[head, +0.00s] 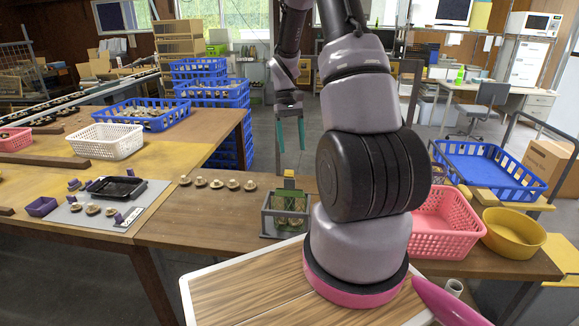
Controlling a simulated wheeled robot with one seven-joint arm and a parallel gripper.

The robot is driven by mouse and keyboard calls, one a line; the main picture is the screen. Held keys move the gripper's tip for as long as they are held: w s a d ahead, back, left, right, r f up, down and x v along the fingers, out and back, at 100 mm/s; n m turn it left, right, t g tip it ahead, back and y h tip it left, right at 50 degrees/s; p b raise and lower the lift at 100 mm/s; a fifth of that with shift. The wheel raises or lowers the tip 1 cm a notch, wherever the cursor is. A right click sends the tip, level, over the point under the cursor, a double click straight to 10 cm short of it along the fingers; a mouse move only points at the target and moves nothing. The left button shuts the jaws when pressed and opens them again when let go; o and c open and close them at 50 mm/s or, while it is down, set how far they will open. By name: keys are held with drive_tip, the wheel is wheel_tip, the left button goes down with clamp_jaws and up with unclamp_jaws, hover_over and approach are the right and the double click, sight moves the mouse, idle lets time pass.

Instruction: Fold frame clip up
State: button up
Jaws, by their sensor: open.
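A small grey-green frame (265,222) stands on the wooden table in the middle of the head view, left of my arm's base. It has open sides and greenish contents that are too small to make out. A yellow piece (289,174) shows at its upper back edge; I cannot tell if it is the clip, or how the clip lies. My gripper (292,149) points downward above and behind the frame in the picture. Its two teal fingers are apart, with nothing between them. It is clear of the frame.
Several mushrooms (217,184) lie in a row left of the frame. A grey mat (75,217) with a black tray (116,188) is farther left. A pink basket (441,240) and yellow bowl (512,249) stand at right. Bare table lies left of the frame.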

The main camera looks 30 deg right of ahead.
sight(289, 174)
drive_tip(key=f+m+t, duration=0.1)
drive_tip(key=f+m, duration=0.1)
drive_tip(key=f, duration=0.1)
drive_tip(key=f+m+t, duration=0.1)
drive_tip(key=f, duration=0.2)
drive_tip(key=w+f+m+t, duration=0.1)
drive_tip(key=f+m+t, duration=0.1)
drive_tip(key=f, duration=0.1)
drive_tip(key=shift+w+a+m+h, duration=0.1)
drive_tip(key=shift+a+m+h, duration=0.05)
drive_tip(key=shift+m+h, duration=0.15)
clamp_jaws()
